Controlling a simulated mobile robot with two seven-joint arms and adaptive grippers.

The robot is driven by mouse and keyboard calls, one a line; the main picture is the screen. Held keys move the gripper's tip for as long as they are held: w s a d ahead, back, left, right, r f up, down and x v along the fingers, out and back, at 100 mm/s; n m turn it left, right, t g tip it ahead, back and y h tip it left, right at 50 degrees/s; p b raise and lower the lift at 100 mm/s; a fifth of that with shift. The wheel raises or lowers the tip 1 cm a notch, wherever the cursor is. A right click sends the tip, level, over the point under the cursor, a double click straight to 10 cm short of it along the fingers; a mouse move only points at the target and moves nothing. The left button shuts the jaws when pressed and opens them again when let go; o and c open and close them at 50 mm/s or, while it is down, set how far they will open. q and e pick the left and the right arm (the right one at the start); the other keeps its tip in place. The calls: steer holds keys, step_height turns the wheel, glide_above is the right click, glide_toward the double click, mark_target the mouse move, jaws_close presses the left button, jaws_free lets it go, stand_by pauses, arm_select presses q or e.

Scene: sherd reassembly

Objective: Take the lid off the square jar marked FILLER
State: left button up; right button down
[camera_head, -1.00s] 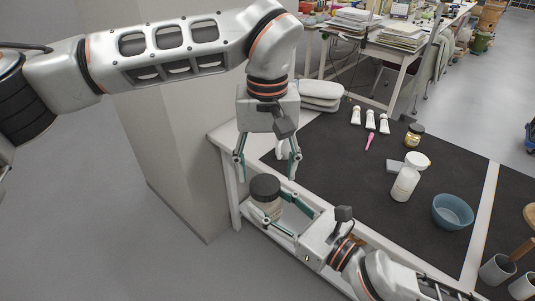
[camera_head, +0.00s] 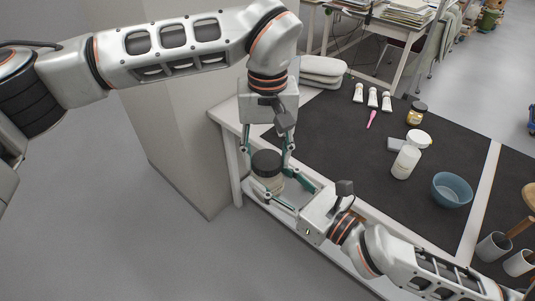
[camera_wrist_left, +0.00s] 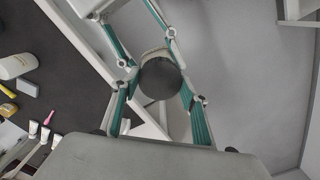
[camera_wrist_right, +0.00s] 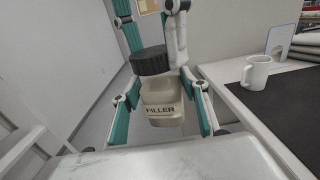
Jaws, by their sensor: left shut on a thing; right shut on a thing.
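The square jar marked FILLER (camera_wrist_right: 161,110) is pale, with a dark round lid (camera_head: 266,163). My right gripper (camera_head: 280,190) is shut on the jar's body from the side and holds it over the bench's front edge. My left gripper (camera_head: 265,168) points down from above, shut on the lid with one finger on each side. The lid also shows from above in the left wrist view (camera_wrist_left: 160,78).
The bench with its dark mat (camera_head: 330,130) lies behind the jar. It carries a white bottle (camera_head: 406,162), a blue bowl (camera_head: 451,189), several white tubes and a small amber jar (camera_head: 417,113). A white mug (camera_wrist_right: 257,73) stands near the bench edge.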

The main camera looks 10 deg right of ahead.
arm_select(q)
steer(key=n, duration=0.7)
steer(key=shift+s+d+r, duration=0.1)
steer(key=shift+s+d, duration=0.05)
steer(key=shift+d, duration=0.2)
steer(key=n, duration=0.6)
steer(key=shift+n, duration=0.4)
steer(key=n, duration=0.6)
steer(key=shift+w+a+r+n, duration=0.1)
steer(key=shift+w+n, duration=0.1)
steer(key=shift+n, duration=0.1)
steer(key=n, duration=0.6)
steer(key=shift+w+a+n, duration=0.1)
steer(key=shift+a+n, duration=0.1)
steer(key=shift+n, duration=0.2)
steer(key=n, duration=0.7)
steer(key=shift+a, duration=0.15)
steer(key=n, duration=0.6)
steer(key=shift+n, duration=0.4)
steer(key=n, duration=0.6)
steer(key=shift+n, duration=0.4)
steer(key=n, duration=0.6)
steer(key=shift+s, duration=0.25)
